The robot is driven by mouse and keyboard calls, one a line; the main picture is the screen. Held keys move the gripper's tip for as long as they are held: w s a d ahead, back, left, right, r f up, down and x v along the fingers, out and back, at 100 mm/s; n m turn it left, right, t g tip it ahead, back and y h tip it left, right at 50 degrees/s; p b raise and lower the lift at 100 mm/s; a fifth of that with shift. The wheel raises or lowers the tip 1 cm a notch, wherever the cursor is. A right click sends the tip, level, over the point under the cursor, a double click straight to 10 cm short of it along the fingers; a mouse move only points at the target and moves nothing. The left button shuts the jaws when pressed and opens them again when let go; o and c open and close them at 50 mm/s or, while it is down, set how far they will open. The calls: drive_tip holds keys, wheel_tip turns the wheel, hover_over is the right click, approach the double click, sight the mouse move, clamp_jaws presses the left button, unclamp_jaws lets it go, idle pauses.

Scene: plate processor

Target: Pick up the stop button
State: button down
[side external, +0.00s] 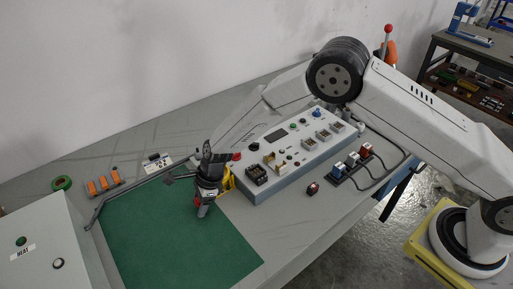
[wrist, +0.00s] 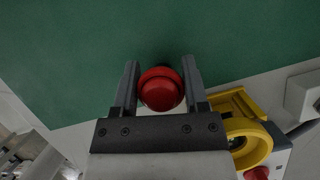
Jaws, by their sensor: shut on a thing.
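The stop button is a red, round-headed piece (wrist: 161,90) in the middle of the wrist view. My gripper (wrist: 161,88) is shut on it, with one dark finger on each side. In the side view my gripper (side external: 205,208) points down over the green mat (side external: 180,245), near the mat's upper right edge, with a little red showing at its tip. The button's lower part is hidden. I cannot tell whether it touches the mat.
A yellow ring-shaped part (wrist: 248,143) is close to the right of my gripper. The control panel (side external: 290,150) with knobs and sockets stands behind it. A grey cabinet (side external: 45,245) is at left. The mat's front area is clear.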

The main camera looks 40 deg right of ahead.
drive_tip(key=shift+r, duration=0.15)
drive_tip(key=shift+r, duration=0.8)
drive_tip(key=s+d+r, duration=0.6)
drive_tip(key=s+r, duration=0.5)
drive_tip(key=s, duration=0.1)
drive_tip(key=shift+s, duration=0.35)
drive_tip(key=shift+w, duration=0.1)
